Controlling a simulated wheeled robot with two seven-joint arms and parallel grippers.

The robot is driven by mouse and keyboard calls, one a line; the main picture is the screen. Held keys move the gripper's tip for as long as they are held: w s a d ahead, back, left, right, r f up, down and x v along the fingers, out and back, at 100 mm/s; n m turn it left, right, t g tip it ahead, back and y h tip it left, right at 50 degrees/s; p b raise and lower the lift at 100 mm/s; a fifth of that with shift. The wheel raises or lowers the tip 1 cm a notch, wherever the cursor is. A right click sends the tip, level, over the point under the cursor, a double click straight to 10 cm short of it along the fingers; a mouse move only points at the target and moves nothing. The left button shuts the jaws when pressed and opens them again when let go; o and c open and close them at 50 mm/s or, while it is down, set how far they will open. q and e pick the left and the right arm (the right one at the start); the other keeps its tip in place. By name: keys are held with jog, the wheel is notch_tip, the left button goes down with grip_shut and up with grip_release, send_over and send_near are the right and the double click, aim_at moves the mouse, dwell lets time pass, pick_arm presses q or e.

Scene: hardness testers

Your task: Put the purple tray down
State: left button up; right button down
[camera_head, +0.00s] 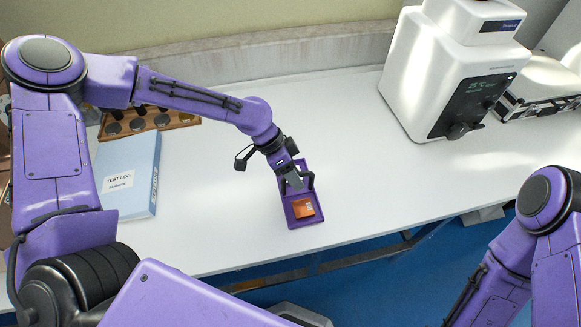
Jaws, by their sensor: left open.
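The purple tray (291,221) lies on the white table near its front edge, in the middle of the head view. An orange block (303,208) sits in its near end. My left gripper (297,186) is over the far part of the tray, with its fingers pointing down and apart. It hides part of the tray's far end, and I cannot tell whether the fingers touch the tray. My right arm shows at the lower right, but its gripper is out of view.
A blue test log binder (128,175) and a wooden box with dark round pieces (150,120) are on the left. A white tester (440,75) stands at the back right, beside an open metal case (540,100). The white table (385,180) is clear right of the tray.

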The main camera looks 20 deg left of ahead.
pick_arm(q)
jog(key=v, duration=1.1)
jog(key=shift+r, duration=0.35)
jog(key=shift+a+r, duration=0.1)
